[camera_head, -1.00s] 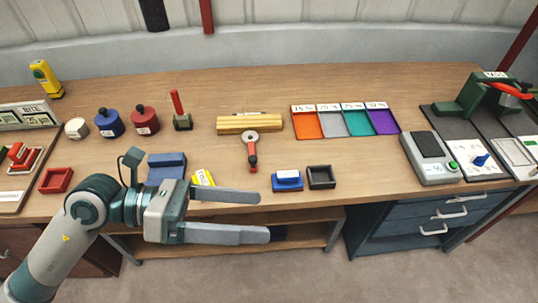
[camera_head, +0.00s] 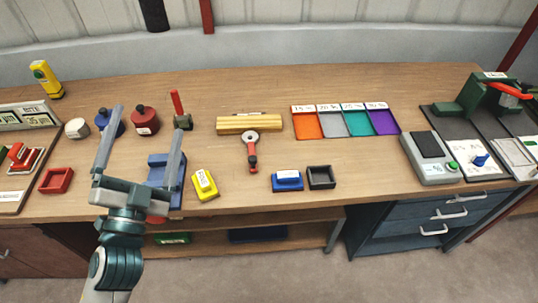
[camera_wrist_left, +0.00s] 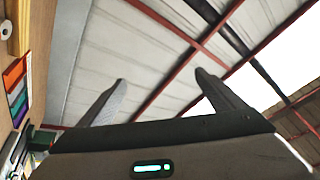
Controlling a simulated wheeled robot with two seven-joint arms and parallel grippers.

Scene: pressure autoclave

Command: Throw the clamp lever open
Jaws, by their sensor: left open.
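A small dark green base with an upright red-handled lever (camera_head: 179,108) stands at the back left of the bench; it looks like a clamp lever, but I cannot be sure. A grey disc with a red-tipped handle (camera_head: 251,150) lies mid-bench against a yellow block (camera_head: 249,123). My left gripper (camera_head: 147,118) is open and empty, its fingers pointing up and away over the bench's left part. Its right fingertip shows just below the upright lever, apart in depth as far as I can tell. In the left wrist view the open fingers (camera_wrist_left: 160,77) face the ceiling. My right gripper is not in view.
A blue block (camera_head: 160,165) is partly behind the gripper. Blue and red jars (camera_head: 144,119), a yellow block (camera_head: 204,185) and a red tray (camera_head: 56,180) are nearby. Coloured trays (camera_head: 344,121) and a red-levered green press (camera_head: 487,95) stand right.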

